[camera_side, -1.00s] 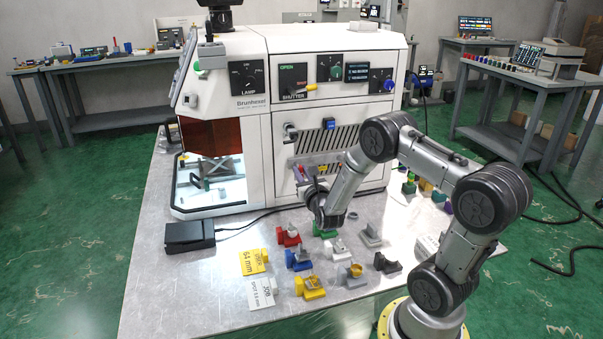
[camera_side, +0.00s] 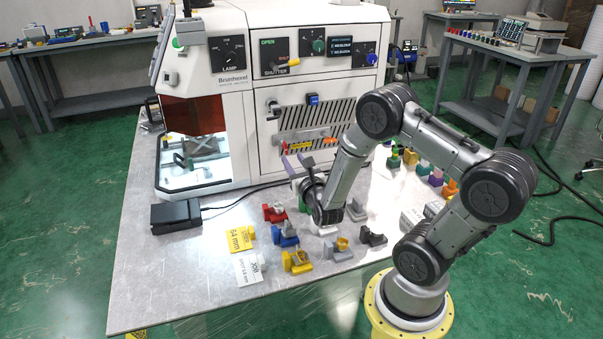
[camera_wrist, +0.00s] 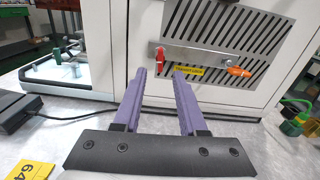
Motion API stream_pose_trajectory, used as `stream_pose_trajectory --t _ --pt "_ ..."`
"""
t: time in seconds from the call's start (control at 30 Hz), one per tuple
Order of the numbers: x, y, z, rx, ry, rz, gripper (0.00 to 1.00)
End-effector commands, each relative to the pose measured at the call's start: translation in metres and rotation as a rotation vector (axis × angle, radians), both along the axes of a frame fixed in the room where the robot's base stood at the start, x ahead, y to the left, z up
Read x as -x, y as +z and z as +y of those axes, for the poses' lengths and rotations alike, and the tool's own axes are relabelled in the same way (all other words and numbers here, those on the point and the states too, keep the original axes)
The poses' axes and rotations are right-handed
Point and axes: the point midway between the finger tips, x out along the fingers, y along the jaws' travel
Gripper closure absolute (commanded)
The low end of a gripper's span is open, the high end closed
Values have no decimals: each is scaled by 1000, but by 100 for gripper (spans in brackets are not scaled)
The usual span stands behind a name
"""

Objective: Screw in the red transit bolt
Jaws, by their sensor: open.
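The red transit bolt (camera_wrist: 160,60) stands upright at the left end of a metal strip (camera_wrist: 205,64) on the machine's front panel. How deep it sits cannot be told. An orange bolt or handle (camera_wrist: 238,71) lies sideways at the strip's right end. My gripper (camera_wrist: 160,77) is open and empty, with two purple fingers pointing at the panel. In the wrist view the red bolt appears beyond the fingertips, between them. In the side view my gripper (camera_side: 291,166) is in front of the strip, low over the table.
Several coloured fixture blocks (camera_side: 274,212) stand on the table below my arm. A black box (camera_side: 175,215) with a cable lies to the left. Yellow (camera_side: 240,239) and white cards lie in front. More small coloured parts (camera_side: 395,158) stand at the right. Bare table lies at front left.

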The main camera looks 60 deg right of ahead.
Motion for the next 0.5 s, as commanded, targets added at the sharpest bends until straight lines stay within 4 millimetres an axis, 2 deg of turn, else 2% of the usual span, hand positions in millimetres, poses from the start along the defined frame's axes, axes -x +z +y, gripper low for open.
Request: stream_pose_trajectory --t 0.1,0.23,0.5 --pt "17 0 19 -1 4 -1 59" --pt "31 0 33 -1 4 -1 59" --pt "44 0 44 -1 0 -1 59"
